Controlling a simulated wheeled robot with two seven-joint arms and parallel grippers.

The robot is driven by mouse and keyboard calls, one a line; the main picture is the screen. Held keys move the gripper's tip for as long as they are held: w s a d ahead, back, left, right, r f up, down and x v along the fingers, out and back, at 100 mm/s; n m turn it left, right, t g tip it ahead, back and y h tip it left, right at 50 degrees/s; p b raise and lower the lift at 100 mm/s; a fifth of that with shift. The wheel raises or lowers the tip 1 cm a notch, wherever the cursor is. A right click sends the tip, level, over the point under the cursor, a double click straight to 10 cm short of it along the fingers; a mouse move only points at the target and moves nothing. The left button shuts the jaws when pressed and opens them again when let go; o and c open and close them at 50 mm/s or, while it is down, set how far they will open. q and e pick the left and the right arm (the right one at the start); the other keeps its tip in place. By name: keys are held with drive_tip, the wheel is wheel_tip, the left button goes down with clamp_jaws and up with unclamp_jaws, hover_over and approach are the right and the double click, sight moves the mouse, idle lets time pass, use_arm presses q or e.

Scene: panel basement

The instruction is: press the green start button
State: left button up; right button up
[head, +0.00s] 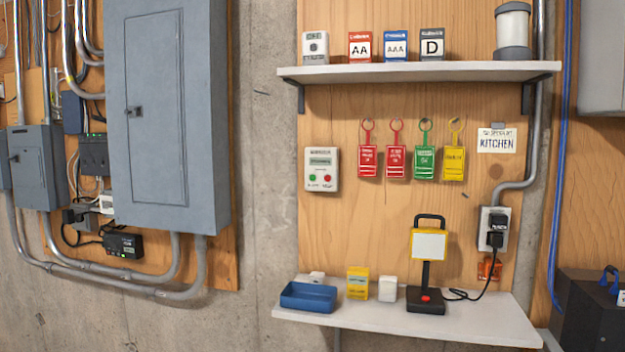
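A small pale control box (321,185) is fixed to the plywood panel, left of the hanging tags. It has a dark strip with green markings, and below it two round buttons side by side. Nothing covers the box. Neither of my grippers is in view.
A lower shelf (376,316) holds a blue tray (308,297), small boxes and a work lamp (428,246) with a red button. An upper shelf (420,72) holds battery boxes. Several tags hang beside the control box. A grey electrical cabinet (160,110) stands out at left.

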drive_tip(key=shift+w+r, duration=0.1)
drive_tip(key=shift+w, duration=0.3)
